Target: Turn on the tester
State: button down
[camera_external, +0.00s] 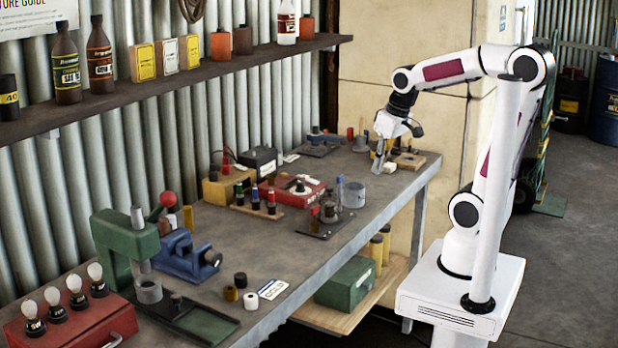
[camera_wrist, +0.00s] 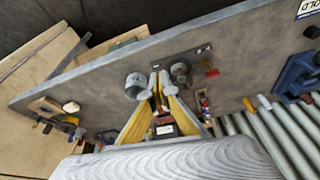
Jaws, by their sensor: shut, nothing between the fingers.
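A red box (camera_external: 292,191) with a pale top panel and a dark knob sits mid-bench in the external view; it looks like the tester, but I cannot read its label. In the wrist view, a partly hidden red and dark object with a pale label (camera_wrist: 165,130) shows between my fingers; I cannot tell if it is the same box. My gripper (camera_external: 377,172) is shut and empty, pointing down above the far right end of the bench, apart from the red box. Its fingertips also show in the wrist view (camera_wrist: 160,76).
A wooden board (camera_external: 410,162) lies near my gripper. A shelf (camera_external: 190,80) overhangs the bench's back.

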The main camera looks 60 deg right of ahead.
send_over(308, 179)
jog(key=s, duration=1)
jog(key=f, duration=0.2)
jog(key=w+r+n, duration=0.1)
jog(key=w+r, duration=0.2)
jog(key=w, duration=0.2)
jog(key=shift+r+n+t, duration=0.3)
jog(key=shift+r, duration=0.1)
jog(key=shift+d, duration=0.1)
jog(key=shift+f, duration=0.1)
jog(key=x, duration=1.3)
jog(key=shift+s+a+f, duration=0.2)
jog(key=shift+s+f, duration=0.05)
jog(key=shift+f, duration=0.2)
